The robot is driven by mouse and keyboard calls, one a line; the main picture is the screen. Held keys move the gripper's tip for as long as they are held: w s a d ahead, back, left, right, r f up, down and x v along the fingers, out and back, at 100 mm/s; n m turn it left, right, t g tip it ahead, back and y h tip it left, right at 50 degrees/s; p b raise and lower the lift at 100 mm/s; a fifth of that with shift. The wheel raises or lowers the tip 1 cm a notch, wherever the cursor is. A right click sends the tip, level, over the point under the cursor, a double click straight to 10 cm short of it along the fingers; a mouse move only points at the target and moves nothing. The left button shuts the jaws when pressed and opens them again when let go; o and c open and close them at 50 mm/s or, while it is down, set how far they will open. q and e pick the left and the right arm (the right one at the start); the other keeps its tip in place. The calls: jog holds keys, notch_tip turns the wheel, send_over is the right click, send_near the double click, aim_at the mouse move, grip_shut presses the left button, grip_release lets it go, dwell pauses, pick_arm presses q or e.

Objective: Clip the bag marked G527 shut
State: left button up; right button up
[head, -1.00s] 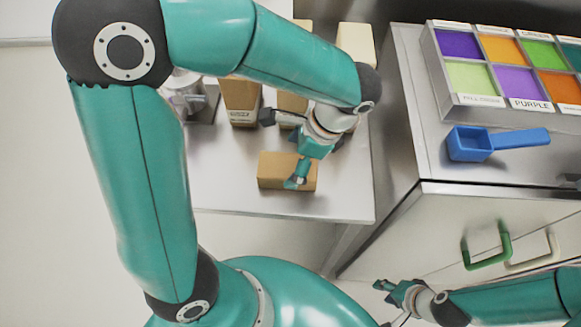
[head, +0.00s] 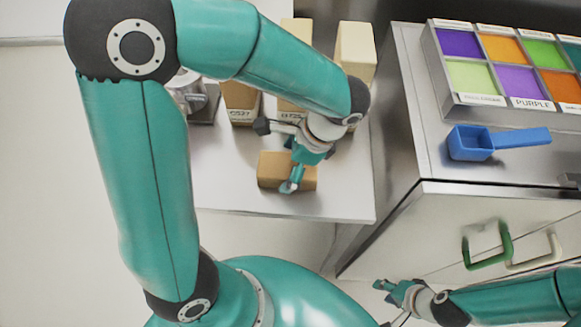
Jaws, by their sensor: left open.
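The bag marked G527 (head: 240,98) is a brown bag standing upright at the back of the pale table, with a white label low on its front. My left arm hides its upper part. No clip can be made out. My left gripper (head: 291,186) is open, pointing down at the small brown box (head: 272,171) in front of the bags. Its fingertips overlap the box's right half in the head view; I cannot tell whether they touch. My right gripper (head: 388,290) is low at the right, away from the bags, and too small to judge.
More bags stand right of G527, including a cream one (head: 356,52). A metal device (head: 188,92) stands left. The steel cabinet (head: 408,110) at right carries a colour tray (head: 447,98) and blue scoop (head: 470,143). The table's front (head: 340,205) is clear.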

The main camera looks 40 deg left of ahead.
aim_at(288, 164)
pick_arm(q)
jog(key=shift+f, duration=0.1)
jog(key=shift+c, duration=0.3)
jog(key=c, duration=1.2)
jog(key=shift+r, duration=0.3)
notch_tip(288, 164, up, 20)
jog(key=shift+f+p, duration=0.1)
jog(key=shift+p, duration=0.9)
